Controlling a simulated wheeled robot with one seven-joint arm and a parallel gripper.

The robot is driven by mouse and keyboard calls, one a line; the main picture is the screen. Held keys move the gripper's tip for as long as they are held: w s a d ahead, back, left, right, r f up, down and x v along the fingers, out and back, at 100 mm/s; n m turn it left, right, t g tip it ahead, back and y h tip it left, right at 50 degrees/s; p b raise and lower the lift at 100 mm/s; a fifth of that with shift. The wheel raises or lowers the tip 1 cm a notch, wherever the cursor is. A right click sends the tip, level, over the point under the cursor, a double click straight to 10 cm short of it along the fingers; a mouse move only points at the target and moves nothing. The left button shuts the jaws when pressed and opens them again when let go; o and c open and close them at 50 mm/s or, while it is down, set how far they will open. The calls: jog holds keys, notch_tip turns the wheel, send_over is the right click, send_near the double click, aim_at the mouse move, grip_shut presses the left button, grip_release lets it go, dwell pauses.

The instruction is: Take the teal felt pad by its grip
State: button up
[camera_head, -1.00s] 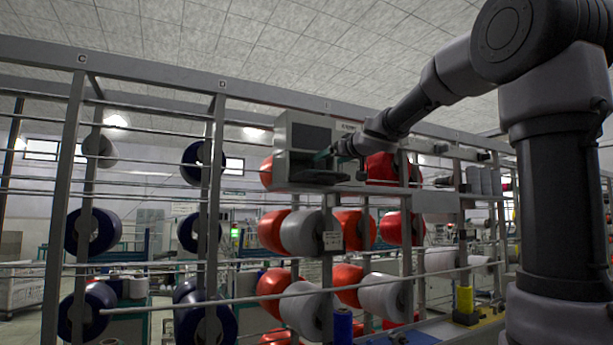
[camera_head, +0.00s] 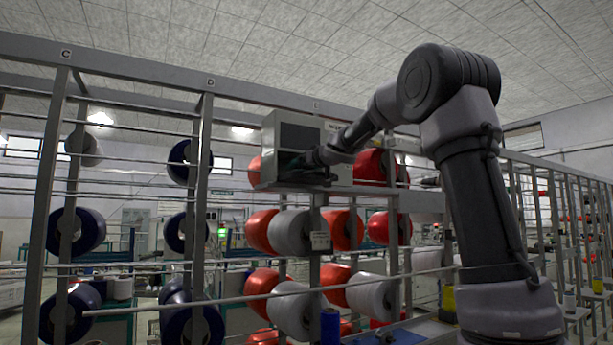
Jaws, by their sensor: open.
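My gripper (camera_head: 312,158) is at the end of my arm, reaching left to the front of a grey box (camera_head: 284,133) mounted on the rack. The gripper is small and dark here, and its open fingers overlap the box's dark front opening. I cannot clearly make out the teal felt pad or its grip. Anything between the fingers or inside the dark opening is too dim to tell.
Red, white and dark blue bobbins sit on the rack around the box, with a white bobbin (camera_head: 292,232) below it. Thin metal rails cross the rack.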

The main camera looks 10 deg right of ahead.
jog(key=shift+c, duration=0.3)
grip_shut()
jog(key=shift+s, duration=0.1)
